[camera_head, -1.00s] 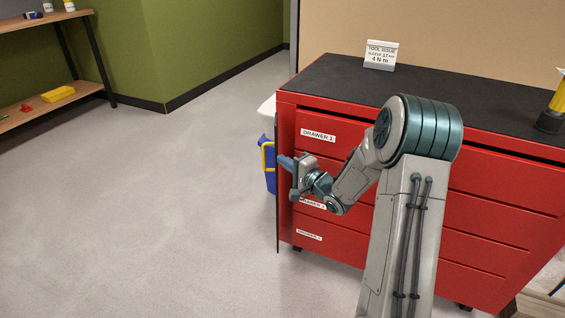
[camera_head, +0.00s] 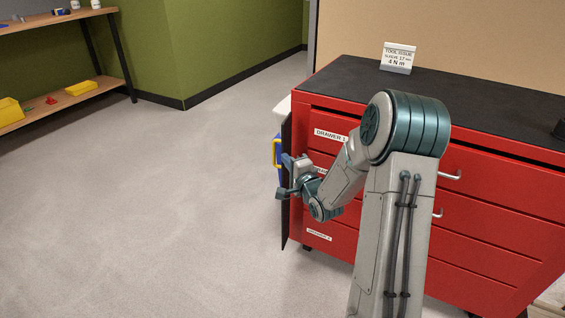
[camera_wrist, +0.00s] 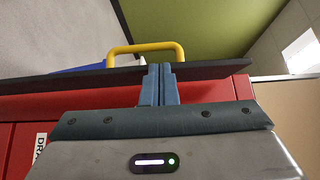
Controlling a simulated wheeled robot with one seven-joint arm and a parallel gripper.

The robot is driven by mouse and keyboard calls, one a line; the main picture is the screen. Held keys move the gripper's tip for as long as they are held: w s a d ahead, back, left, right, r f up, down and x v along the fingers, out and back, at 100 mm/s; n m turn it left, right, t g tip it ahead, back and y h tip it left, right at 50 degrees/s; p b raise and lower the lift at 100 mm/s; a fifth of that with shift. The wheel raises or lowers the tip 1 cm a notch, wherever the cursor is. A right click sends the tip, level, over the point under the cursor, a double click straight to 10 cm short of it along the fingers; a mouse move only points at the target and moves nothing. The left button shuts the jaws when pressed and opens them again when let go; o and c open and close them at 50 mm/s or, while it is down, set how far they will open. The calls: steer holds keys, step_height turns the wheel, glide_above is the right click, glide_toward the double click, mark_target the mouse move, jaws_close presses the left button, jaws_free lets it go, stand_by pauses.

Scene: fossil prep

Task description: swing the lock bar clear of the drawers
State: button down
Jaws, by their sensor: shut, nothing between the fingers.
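The dark lock bar (camera_head: 285,225) stands upright along the left front edge of the red drawer cabinet (camera_head: 345,250). It shows as a narrow dark face beside the drawer fronts, not across them. In the wrist view the bar (camera_wrist: 100,79) runs crosswise behind my fingers. My gripper (camera_head: 288,162) is at the bar, about level with the upper drawers; in the wrist view its blue fingers (camera_wrist: 160,84) are shut together with nothing between them. Whether they touch the bar I cannot tell. My arm hides parts of the drawers and labels.
A yellow handle (camera_head: 276,152) on a blue item sits beyond the bar, left of the cabinet; the handle (camera_wrist: 145,48) also shows in the wrist view. Metal drawer handles (camera_head: 450,175) stick out at right. A sign (camera_head: 398,58) stands on top. Floor at left is clear.

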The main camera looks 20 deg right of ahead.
steer(key=shift+w+a, duration=0.9)
steer(key=shift+a, duration=0.3)
steer(key=shift+w+a, duration=0.9)
steer(key=shift+a, duration=0.25)
